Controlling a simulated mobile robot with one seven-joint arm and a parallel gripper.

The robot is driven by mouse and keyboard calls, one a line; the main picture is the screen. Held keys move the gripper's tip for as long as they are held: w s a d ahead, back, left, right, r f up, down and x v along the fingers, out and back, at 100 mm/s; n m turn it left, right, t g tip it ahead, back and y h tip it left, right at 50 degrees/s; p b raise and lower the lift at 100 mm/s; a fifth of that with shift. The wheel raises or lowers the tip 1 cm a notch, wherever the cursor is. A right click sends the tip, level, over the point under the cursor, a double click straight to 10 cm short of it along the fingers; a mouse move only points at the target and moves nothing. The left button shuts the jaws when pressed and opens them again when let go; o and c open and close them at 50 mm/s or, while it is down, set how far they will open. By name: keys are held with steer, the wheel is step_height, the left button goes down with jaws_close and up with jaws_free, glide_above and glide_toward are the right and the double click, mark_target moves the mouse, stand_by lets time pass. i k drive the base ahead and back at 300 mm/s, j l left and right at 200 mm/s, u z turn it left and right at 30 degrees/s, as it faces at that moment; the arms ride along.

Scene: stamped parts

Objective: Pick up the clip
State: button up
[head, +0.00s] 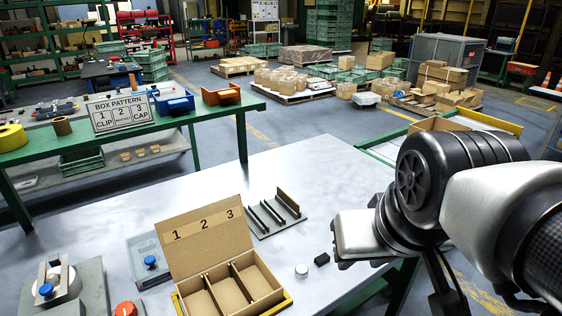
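A small black block (322,259) lies on the grey metal table; it may be the clip, but its shape is too small to be sure. A small round silver-white piece (301,271), cap-like, lies just left of it. My gripper (362,264) is to the right of the black block, near the table's right edge, and apart from it in the picture. Its fingers are mostly hidden by the hand, so their opening does not show. An open cardboard box (205,234) has compartments marked 1, 2, 3, which look empty. A sign (119,110) reads 1 CLIP and 3 CAP.
A dark slotted rack (290,202) stands behind the small pieces. A clear-looking tray with a blue knob (150,262), a grey fixture (62,288) and a red knob (126,309) are at left. A green bench (200,113) stands behind. The table's back right is bare.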

mark_target(323, 259)
steer(key=j+u, duration=0.2)
steer(key=u, duration=0.3)
steer(key=i+j+u, duration=0.15)
steer(key=u, duration=0.35)
steer(key=k+l+z, duration=0.1)
steer(key=z, duration=0.4)
steer(key=k+l+z, duration=0.1)
steer(key=l+z, duration=0.15)
steer(key=z, duration=0.25)
steer(key=j+u, duration=0.2)
steer(key=u, duration=0.3)
steer(key=i+j+u, duration=0.15)
steer(key=u, duration=0.35)
steer(key=k+l+z, duration=0.15)
steer(key=l, duration=0.15)
steer(key=l+z, duration=0.2)
steer(key=k+l+z, duration=0.15)
steer(key=l, duration=0.3)
steer(key=i, duration=0.35)
